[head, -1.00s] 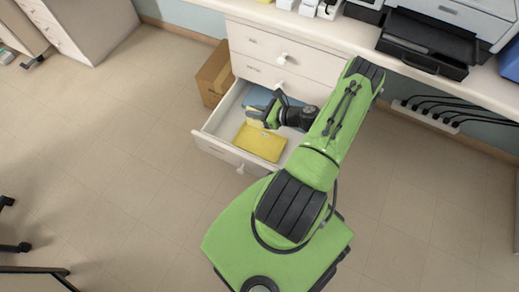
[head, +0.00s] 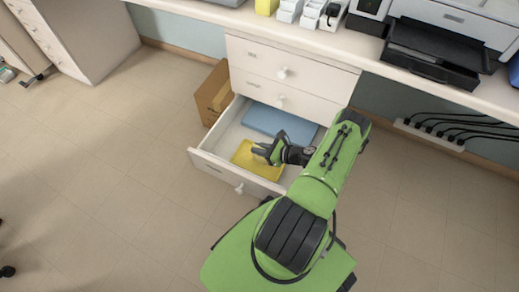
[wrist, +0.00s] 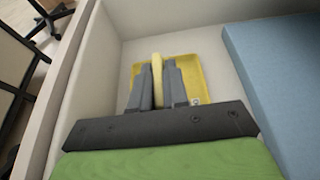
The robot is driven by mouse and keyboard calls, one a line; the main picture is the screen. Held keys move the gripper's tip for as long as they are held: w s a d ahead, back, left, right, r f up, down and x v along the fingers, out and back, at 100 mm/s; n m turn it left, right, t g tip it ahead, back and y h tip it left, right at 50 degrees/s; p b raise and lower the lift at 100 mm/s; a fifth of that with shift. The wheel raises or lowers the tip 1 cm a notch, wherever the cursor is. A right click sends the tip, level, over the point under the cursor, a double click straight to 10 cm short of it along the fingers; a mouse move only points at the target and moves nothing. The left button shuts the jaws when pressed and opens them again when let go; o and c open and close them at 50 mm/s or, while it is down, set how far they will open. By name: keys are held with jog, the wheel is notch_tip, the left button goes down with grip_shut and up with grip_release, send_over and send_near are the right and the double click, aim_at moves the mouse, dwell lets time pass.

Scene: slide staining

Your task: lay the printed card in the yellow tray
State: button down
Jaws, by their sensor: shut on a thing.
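The yellow tray (head: 243,155) lies in the open bottom drawer, near its front left. In the wrist view the tray (wrist: 190,72) shows behind the fingers. My gripper (head: 262,153) is over the tray in the drawer. In the wrist view my gripper (wrist: 157,88) is shut on a pale yellow, thin thing, which looks like the printed card (wrist: 157,72) seen edge-on. No print shows on it from this angle. The card is hard to make out in the head view. I cannot tell whether its lower edge touches the tray.
A flat blue thing (head: 282,124) lies in the drawer behind the tray. The drawer (head: 209,158) has raised walls around it. A cardboard box (head: 214,92) stands on the floor to its left. A counter with a printer (head: 435,45) is above at the right.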

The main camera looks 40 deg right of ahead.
jog(key=shift+f, duration=0.15)
jog(key=c, duration=1.1)
grip_release()
